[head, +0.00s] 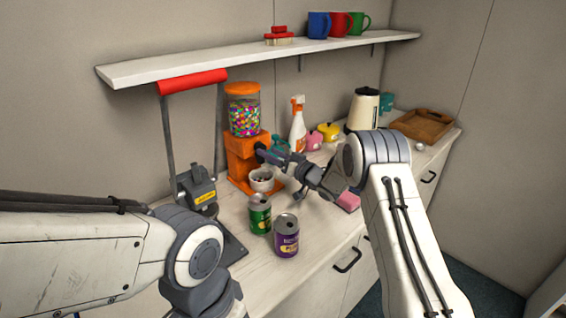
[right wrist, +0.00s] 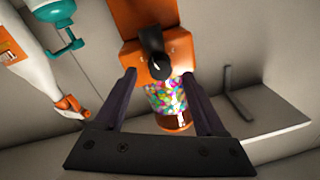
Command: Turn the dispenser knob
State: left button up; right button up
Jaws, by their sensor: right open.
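The orange candy dispenser (head: 240,160) stands on the counter against the wall, with a clear globe of coloured candies (head: 244,116) and an orange lid. Its dark knob (right wrist: 155,58) shows in the right wrist view on the orange front. My right gripper (head: 264,154) is open at the dispenser's front and hides the knob in the head view. In the right wrist view its two fingers (right wrist: 157,75) are on either side of the knob, with gaps. A small pale bowl (head: 261,181) sits below the dispenser front. My left arm comes in at the left; its gripper is out of view.
A green can (head: 259,214) and a purple can (head: 286,236) stand in front of the bowl. A spray bottle (head: 298,128) and a kettle (head: 363,110) stand to the right. A red-handled press (head: 196,186) stands left. A shelf (head: 260,58) runs above.

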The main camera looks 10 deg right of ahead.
aim_at(263, 149)
jog(key=b+v, duration=0.1)
jog(key=v, duration=0.7)
jog(key=w+a+n+b, duration=0.1)
jog(key=w+a+n, duration=0.1)
jog(key=w+a+n+h+b, duration=0.1)
jog(key=w+a+n+b, duration=0.1)
jog(key=w+n, duration=0.1)
jog(key=w+a+n+b, duration=0.2)
jog(key=w+a, duration=0.1)
jog(key=shift+w+a+r+n, duration=0.15)
jog(key=shift+r+n, duration=0.15)
jog(key=shift+n, duration=0.1)
dwell(0.3)
grip_shut()
